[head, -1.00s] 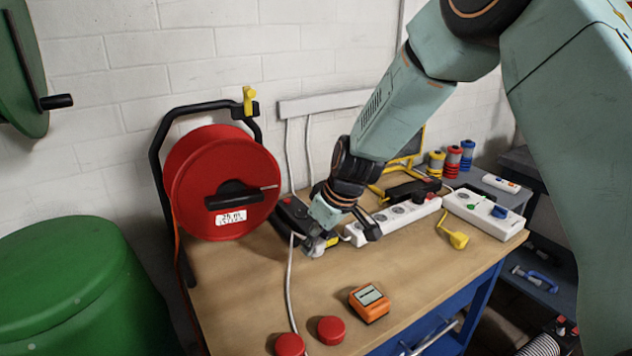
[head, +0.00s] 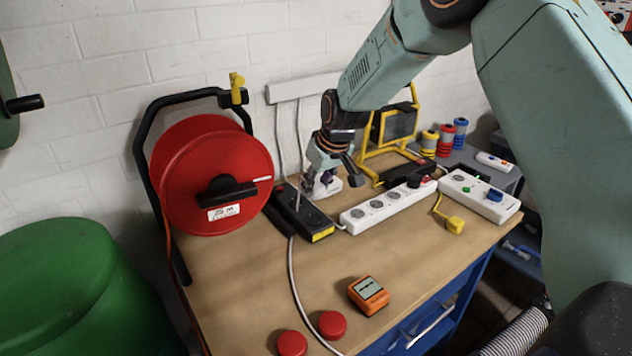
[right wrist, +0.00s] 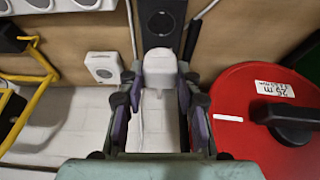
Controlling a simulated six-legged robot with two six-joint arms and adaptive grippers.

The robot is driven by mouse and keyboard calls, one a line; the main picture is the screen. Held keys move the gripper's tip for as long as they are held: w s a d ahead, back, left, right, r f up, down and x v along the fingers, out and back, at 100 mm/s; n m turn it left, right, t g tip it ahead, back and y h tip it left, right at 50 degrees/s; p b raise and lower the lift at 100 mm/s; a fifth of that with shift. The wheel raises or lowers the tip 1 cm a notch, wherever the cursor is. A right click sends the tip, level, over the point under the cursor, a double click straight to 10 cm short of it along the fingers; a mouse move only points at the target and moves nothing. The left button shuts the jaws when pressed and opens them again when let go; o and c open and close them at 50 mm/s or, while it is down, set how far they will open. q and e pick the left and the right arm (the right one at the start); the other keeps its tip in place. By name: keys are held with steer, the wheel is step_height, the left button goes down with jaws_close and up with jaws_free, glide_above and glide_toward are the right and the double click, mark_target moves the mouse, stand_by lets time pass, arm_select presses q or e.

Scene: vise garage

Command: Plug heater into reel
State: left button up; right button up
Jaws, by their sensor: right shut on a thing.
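The red cable reel (head: 215,175) stands at the left of the bench. A black socket block with a yellow end (head: 305,215) lies at its right; its round sockets also show in the right wrist view (right wrist: 160,18). My right gripper (head: 318,188) is over the back of the bench, just behind the block. In the right wrist view its fingers (right wrist: 160,105) are shut on a white plug (right wrist: 160,68), which lines up with the block's near end. I cannot tell whether they touch. A pale cable (head: 293,270) runs forward past the block. No heater is recognisable. My left gripper is not in view.
A small white socket box (right wrist: 103,67) sits beside the gripper. An orange meter (head: 369,295) and two red caps (head: 331,324) lie in front. The middle front is mostly clear.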

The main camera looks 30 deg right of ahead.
mark_target(318, 197)
steer(key=shift+s, duration=0.1)
steer(key=shift+b+x, duration=0.65)
steer(key=shift+x, duration=0.4)
steer(key=shift+a+f+b, duration=0.15)
steer(key=shift+f+b, duration=0.15)
steer(key=shift+s+f+b, duration=0.25)
steer(key=shift+f+b, duration=0.6)
steer(key=shift+b, duration=0.15)
steer(key=shift+f+b, duration=0.3)
steer(key=shift+f, duration=0.1)
steer(key=shift+w+f+b, duration=0.4)
steer(key=shift+f+b, duration=0.05)
steer(key=shift+f, duration=0.2)
steer(key=shift+s+r, duration=0.25)
steer(key=shift+s, duration=0.05)
steer(key=shift+w, duration=0.1)
